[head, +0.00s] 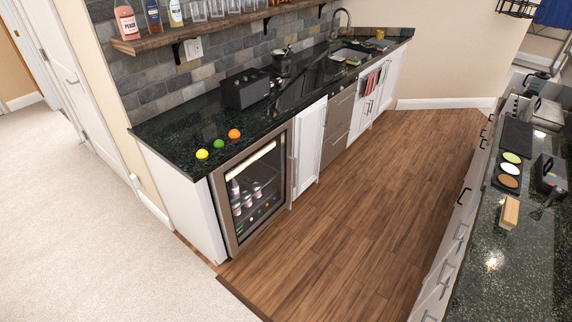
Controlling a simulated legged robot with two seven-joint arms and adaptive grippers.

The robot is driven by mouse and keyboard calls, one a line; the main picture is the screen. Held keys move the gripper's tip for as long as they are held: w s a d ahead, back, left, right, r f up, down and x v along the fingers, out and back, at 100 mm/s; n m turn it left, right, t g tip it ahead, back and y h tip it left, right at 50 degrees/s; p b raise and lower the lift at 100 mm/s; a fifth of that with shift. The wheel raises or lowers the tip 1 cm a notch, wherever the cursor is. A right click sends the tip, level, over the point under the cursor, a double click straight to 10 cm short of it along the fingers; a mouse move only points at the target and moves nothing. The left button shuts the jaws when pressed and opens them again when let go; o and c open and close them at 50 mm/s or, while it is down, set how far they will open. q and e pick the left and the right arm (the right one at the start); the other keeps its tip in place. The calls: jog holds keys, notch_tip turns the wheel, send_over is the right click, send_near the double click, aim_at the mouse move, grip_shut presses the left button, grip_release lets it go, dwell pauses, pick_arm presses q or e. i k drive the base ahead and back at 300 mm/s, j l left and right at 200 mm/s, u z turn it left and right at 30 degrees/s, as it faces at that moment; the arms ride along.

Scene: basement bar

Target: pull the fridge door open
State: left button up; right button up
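The fridge (258,192) is a small glass-fronted unit with a steel frame, built in under the near end of the left counter. Its glass door looks shut. Bottles (236,203) and small round items show on its shelves through the glass. A vertical steel handle (291,178) stands along the door's right edge. Neither of my grippers is in the head view, so I cannot see whether they are open or shut.
The dark counter (190,120) holds a yellow, a green and an orange fruit and a black toaster (246,89). White cabinets (310,140) continue beyond the fridge. The wooden floor (350,210) is clear. A second counter (515,255) runs along the right.

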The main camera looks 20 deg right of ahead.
aim_at(217, 178)
jog(key=i+z, duration=0.15)
jog(key=i, duration=0.4)
jog(key=i+j+z, duration=0.15)
jog(key=i, duration=0.45)
